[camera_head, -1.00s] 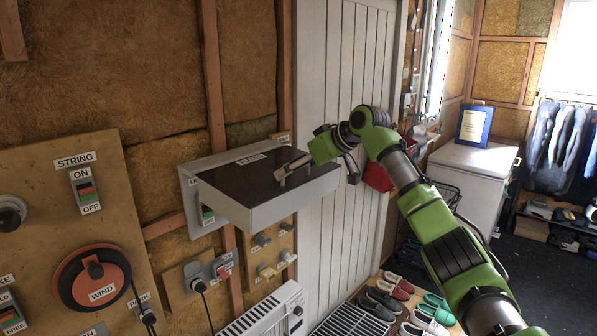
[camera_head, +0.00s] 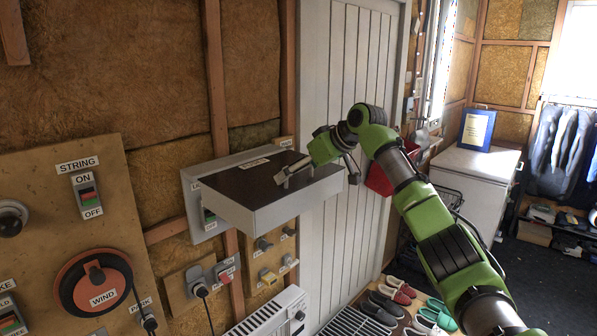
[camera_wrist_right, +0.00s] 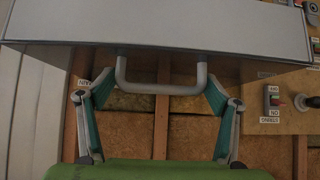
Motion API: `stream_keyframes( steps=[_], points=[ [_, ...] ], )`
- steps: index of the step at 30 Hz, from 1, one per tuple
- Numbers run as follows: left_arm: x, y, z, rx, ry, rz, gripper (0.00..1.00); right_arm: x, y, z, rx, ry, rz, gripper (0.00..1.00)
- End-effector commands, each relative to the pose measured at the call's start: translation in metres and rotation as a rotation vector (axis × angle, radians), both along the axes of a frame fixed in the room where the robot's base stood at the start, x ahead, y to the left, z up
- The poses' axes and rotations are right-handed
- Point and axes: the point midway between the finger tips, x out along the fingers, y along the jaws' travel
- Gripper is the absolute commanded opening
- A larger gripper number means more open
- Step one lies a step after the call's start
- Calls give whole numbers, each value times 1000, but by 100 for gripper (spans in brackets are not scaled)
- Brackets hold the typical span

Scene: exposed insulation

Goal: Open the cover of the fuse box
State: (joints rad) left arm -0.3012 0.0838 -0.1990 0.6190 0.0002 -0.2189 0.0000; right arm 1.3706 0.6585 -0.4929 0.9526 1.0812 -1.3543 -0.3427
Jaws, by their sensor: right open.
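The fuse box (camera_head: 197,226) is a grey case on the wood-framed wall. Its cover (camera_head: 240,190), dark on top with light grey sides, stands out from the wall about level, and a switch shows in the case below it. My right gripper (camera_head: 284,175) is at the cover's dark face, near its outer edge. In the right wrist view, the cover (camera_wrist_right: 160,30) fills the top, and its grey U-shaped handle (camera_wrist_right: 162,88) lies between the spread fingers of my right gripper (camera_wrist_right: 160,95). The fingers look apart from the handle. My left gripper is out of view.
A wooden panel (camera_head: 40,215) with labelled switches and a red WIND reel (camera_head: 95,283) is at left. A white heater (camera_head: 270,318) stands below the box. A white plank door (camera_head: 350,60) is behind my arm. Several shoes (camera_head: 400,300) lie on the floor.

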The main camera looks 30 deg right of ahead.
Motion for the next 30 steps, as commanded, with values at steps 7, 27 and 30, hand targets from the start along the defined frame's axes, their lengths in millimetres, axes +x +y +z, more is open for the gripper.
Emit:
stream_keyframes(
  steps=[7,27,30],
  points=[
    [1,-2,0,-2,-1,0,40,-23,-10,23,-2,-4,-1,82],
    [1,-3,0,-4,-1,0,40,-82,-30,75,-1,2,0,82],
    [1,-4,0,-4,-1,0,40,-82,-30,75,-1,2,0,82]
  ],
)
